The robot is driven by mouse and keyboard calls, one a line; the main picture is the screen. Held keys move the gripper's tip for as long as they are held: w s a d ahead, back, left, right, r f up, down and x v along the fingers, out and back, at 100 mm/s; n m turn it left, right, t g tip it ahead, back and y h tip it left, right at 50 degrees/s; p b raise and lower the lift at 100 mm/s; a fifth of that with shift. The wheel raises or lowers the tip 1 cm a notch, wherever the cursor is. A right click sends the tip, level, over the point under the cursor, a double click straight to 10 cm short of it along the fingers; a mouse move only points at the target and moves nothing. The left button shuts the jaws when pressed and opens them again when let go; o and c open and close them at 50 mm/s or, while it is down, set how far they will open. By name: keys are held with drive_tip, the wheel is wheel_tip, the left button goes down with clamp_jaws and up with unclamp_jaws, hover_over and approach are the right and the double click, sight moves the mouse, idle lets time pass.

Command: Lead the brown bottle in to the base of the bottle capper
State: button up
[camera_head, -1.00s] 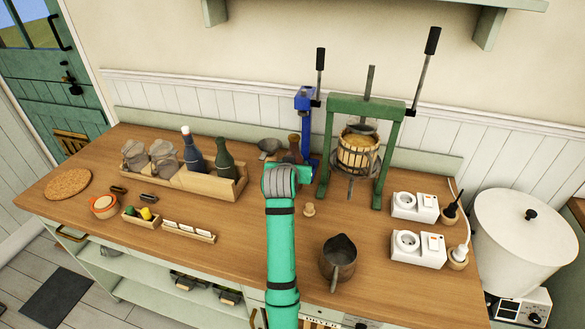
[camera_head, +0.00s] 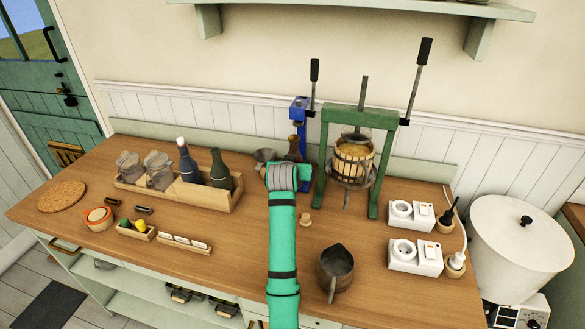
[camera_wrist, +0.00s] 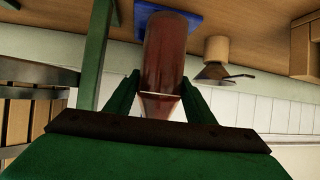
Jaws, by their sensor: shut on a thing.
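The brown bottle (camera_wrist: 165,52) is held between the fingers of my gripper (camera_wrist: 160,97), which is shut on it around its upper part. In the wrist view, its foot end is in front of the blue base of the bottle capper (camera_wrist: 192,22); I cannot tell whether it touches the base. In the head view, the bottle (camera_head: 293,145) shows just above my wrist, close to the blue bottle capper (camera_head: 299,108). My arm hides the lower bottle, my fingers and most of the capper's base.
The green press (camera_head: 324,150) stands close to the right of the capper. A wooden crate (camera_head: 210,195) with bottles is to the left. A small cork-like stopper (camera_head: 305,219) and a metal jug (camera_head: 335,268) stand in front. A funnel (camera_head: 265,155) is behind.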

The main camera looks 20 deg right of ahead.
drive_tip(key=shift+w+d+r, duration=0.1)
drive_tip(key=shift+w+d, duration=0.4)
drive_tip(key=shift+w, duration=0.25)
drive_tip(key=shift+w+d+f, duration=0.1)
drive_tip(key=shift+w+d, duration=0.4)
drive_tip(key=shift+w, duration=0.25)
drive_tip(key=shift+w+d+r, duration=0.1)
drive_tip(key=shift+w+d, duration=0.4)
drive_tip(key=shift+w, duration=0.25)
drive_tip(key=shift+w, duration=0.1)
drive_tip(key=shift+f, duration=0.65)
